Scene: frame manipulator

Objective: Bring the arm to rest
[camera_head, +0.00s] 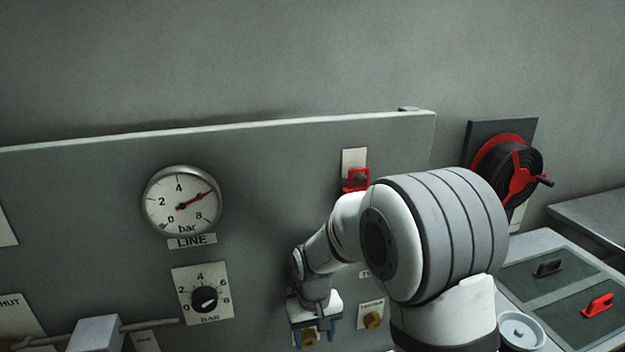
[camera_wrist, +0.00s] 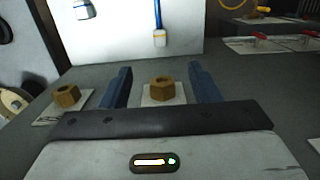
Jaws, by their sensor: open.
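My arm reaches across the right part of the grey panel (camera_head: 80,220). My gripper (camera_head: 314,334) hangs low in front of the panel, at the bottom of the head view. In the wrist view its two blue fingers (camera_wrist: 162,82) stand wide apart, with a brass hex nut (camera_wrist: 162,90) on a pale plate seen between them. Clear gaps show on both sides of the nut, and the fingers grip nothing. I cannot tell how far the nut is from the fingertips.
A second brass nut (camera_head: 372,320) is right of the gripper. A red-framed part (camera_head: 356,180) sits above the arm. A gauge (camera_head: 181,201) and a dial (camera_head: 204,299) are on the left. A hose reel (camera_head: 510,168) and a bench with red (camera_head: 598,305) and black handles are on the right.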

